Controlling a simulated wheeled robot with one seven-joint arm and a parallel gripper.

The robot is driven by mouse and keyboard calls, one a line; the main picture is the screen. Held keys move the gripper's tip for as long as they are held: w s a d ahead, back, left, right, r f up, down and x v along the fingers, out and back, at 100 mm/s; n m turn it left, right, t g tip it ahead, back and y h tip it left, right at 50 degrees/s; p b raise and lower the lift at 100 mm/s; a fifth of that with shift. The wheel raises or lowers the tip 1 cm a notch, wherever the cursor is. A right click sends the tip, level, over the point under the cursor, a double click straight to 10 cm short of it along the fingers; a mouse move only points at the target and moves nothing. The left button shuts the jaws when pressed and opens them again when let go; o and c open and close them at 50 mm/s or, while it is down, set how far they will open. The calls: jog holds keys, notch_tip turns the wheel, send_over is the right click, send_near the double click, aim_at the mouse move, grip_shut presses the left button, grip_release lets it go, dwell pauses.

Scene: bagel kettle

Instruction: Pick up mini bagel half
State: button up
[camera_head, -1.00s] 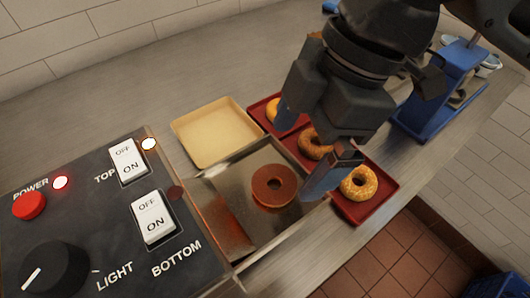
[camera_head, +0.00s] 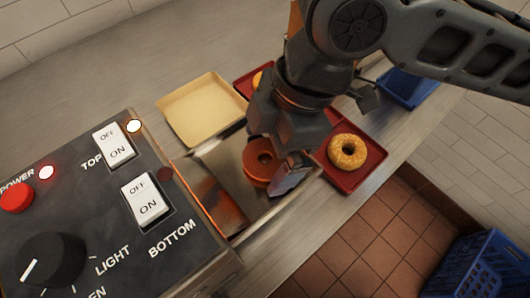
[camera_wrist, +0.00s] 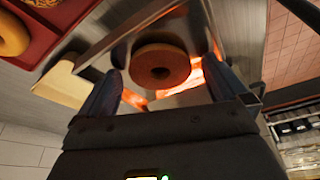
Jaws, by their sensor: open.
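A brown, flat, ring-shaped bagel half (camera_head: 262,160) lies on the metal tray (camera_head: 245,217) that sticks out of the toaster. The bagel half also shows in the wrist view (camera_wrist: 160,66), between and just beyond my fingers. My gripper (camera_head: 272,170) is open above the tray, with one finger on the near right side of the bagel half. The other finger is mostly hidden in the head view. In the wrist view my gripper's (camera_wrist: 165,90) two fingers stand on either side of the bagel half. I cannot tell whether they touch it.
The toaster's control box (camera_head: 110,215) stands at the left. A cream tray (camera_head: 203,108) is empty behind the metal tray. A red tray (camera_head: 372,168) with a seeded bagel (camera_head: 348,151) lies to the right. A blue crate (camera_head: 478,255) stands low at the right.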

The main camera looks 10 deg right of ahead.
aim_at(274, 157)
jog(key=shift+c, duration=0.3)
jog(key=c, duration=1)
jog(key=shift+r, duration=0.55)
jog(key=v, duration=0.3)
jog(key=shift+s+r, duration=0.2)
jog(key=shift+r, duration=0.05)
jog(key=s+d+r, duration=0.2)
jog(key=d+r, duration=0.1)
jog(key=d, duration=0.2)
jog(key=s+d+r+b, duration=0.1)
jog(key=s+d+r, duration=0.1)
jog(key=d+r, duration=0.1)
jog(key=shift+s+d+r, duration=0.25)
jog(key=shift+s+d, duration=0.05)
jog(key=shift+d, duration=0.6)
